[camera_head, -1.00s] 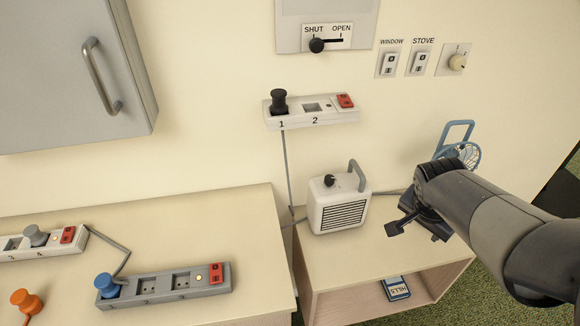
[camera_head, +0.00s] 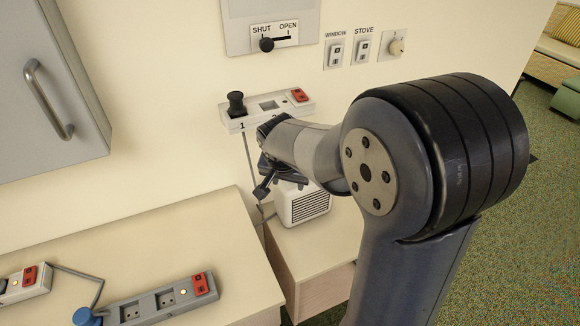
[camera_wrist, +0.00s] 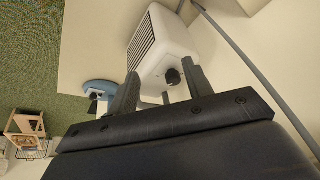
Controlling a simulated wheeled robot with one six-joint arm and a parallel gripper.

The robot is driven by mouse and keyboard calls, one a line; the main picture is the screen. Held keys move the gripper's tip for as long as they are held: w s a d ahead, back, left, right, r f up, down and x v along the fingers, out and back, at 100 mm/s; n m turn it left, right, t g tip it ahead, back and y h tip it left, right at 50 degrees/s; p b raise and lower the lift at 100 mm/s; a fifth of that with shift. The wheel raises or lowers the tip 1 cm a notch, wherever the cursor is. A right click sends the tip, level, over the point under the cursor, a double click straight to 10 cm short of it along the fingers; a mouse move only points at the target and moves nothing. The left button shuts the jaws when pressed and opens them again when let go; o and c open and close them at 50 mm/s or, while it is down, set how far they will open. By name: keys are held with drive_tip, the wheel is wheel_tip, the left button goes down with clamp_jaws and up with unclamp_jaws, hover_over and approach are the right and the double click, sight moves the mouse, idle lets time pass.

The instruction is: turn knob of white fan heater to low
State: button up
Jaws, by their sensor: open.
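The white fan heater (camera_head: 306,207) stands on the small wooden cabinet against the wall, its dark grille facing front. In the head view my arm and gripper (camera_head: 276,185) hide its top and knob. In the wrist view the heater (camera_wrist: 165,45) lies just ahead of my gripper (camera_wrist: 162,88). Its black knob (camera_wrist: 173,77) shows between the two open fingers, nearer the right one. I cannot tell whether a finger touches it, and its setting is too small to read.
A wall power strip (camera_head: 260,116) with a black plug hangs just above my gripper. A grey power strip (camera_head: 160,304) lies on the counter at left. A grey cable (camera_wrist: 250,65) runs beside the heater. A blue fan (camera_wrist: 98,88) is left of the fingers.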

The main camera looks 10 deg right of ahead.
drive_tip(key=w, duration=0.2)
drive_tip(key=w+d+p, duration=0.1)
drive_tip(key=w, duration=0.1)
drive_tip(key=w+d, duration=0.1)
drive_tip(key=w, duration=0.1)
drive_tip(key=shift+d, duration=0.25)
drive_tip(key=x, duration=0.3)
drive_tip(key=shift+w+d+f+p, duration=0.15)
drive_tip(key=shift+w+p, duration=0.2)
drive_tip(key=shift+p, duration=0.05)
drive_tip(key=shift+x, duration=0.9)
drive_tip(key=shift+c, duration=0.3)
drive_tip(key=c, duration=0.9)
